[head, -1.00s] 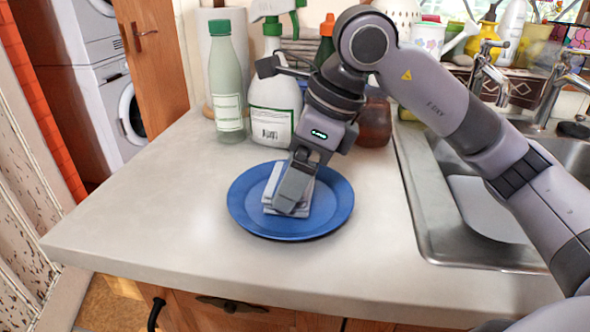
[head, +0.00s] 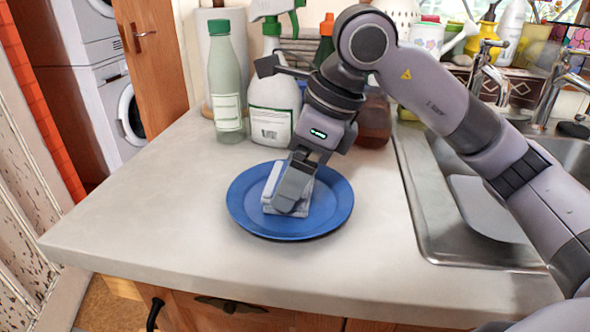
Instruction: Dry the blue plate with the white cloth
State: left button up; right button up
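The blue plate (head: 325,207) lies flat on the pale counter, left of the sink. The white cloth (head: 270,196) is a small folded pad on the middle of the plate. My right gripper (head: 288,205) comes down from the upper right, with its fingers at the cloth and over the plate. It appears shut on the cloth, though the fingers hide part of it. My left gripper is not in view.
A green-capped bottle (head: 225,85), a white spray bottle (head: 273,105) and a brown jar (head: 374,122) stand behind the plate. The steel sink (head: 425,200) is on the right. The counter (head: 150,215) is clear left of the plate.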

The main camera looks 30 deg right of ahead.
jog(key=shift+s+a, duration=0.2)
jog(key=shift+s, duration=0.7)
jog(key=shift+w+d, duration=0.1)
jog(key=shift+w, duration=0.4)
notch_tip(320, 180, up, 5)
jog(key=p, duration=0.3)
jog(key=shift+f+p, duration=0.15)
jog(key=shift+p, duration=0.15)
notch_tip(320, 180, up, 4)
jog(key=p, duration=0.3)
jog(key=shift+f, duration=0.1)
